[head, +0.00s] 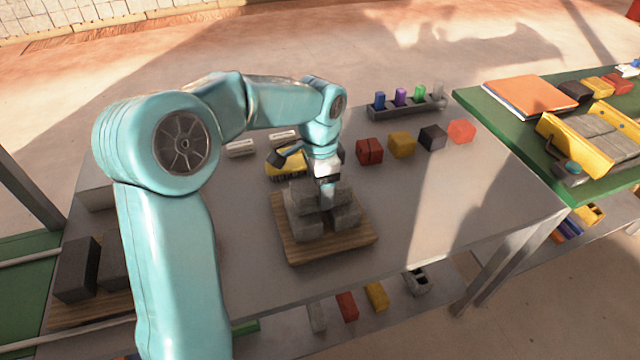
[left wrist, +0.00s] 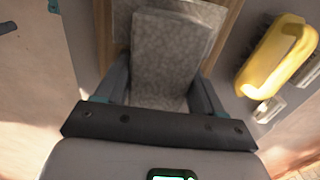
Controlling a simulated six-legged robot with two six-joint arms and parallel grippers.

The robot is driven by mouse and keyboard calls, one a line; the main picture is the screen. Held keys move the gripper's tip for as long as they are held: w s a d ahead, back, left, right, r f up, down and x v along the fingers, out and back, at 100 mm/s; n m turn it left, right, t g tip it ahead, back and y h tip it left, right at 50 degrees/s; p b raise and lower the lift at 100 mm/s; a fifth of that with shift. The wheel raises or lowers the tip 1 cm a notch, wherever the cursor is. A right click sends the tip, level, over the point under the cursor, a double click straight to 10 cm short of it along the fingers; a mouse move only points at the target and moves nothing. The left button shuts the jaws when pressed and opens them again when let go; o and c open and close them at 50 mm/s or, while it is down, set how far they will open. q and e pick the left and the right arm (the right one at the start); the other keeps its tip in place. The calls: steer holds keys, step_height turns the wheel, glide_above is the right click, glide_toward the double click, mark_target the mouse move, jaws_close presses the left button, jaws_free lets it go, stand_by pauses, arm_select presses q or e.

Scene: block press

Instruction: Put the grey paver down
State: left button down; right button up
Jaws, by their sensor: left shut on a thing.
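My left gripper (head: 327,196) points down over a wooden board (head: 298,254) on the grey table. It is shut on a grey paver (left wrist: 160,65), which sits between the two fingers in the left wrist view. Other grey pavers (head: 306,227) stand on the board just under and around the gripper. In the left wrist view another grey surface (left wrist: 196,10) lies beyond the held paver. I cannot tell whether the held paver touches the ones below. My right gripper is not in view.
A yellow tool (head: 290,166) lies close behind the board; it also shows in the left wrist view (left wrist: 275,60). Red (head: 369,151), ochre (head: 401,145) and dark (head: 433,137) blocks stand behind right. The table's right part is clear. Dark blocks (head: 76,268) stand at far left.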

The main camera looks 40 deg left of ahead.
arm_select(q)
steer(key=shift+f, duration=0.1)
steer(key=shift+c, duration=0.6)
jaws_free()
steer(key=shift+r, duration=0.45)
step_height(320, 180, up, 12)
steer(key=p, duration=0.2)
steer(key=shift+s, duration=0.1)
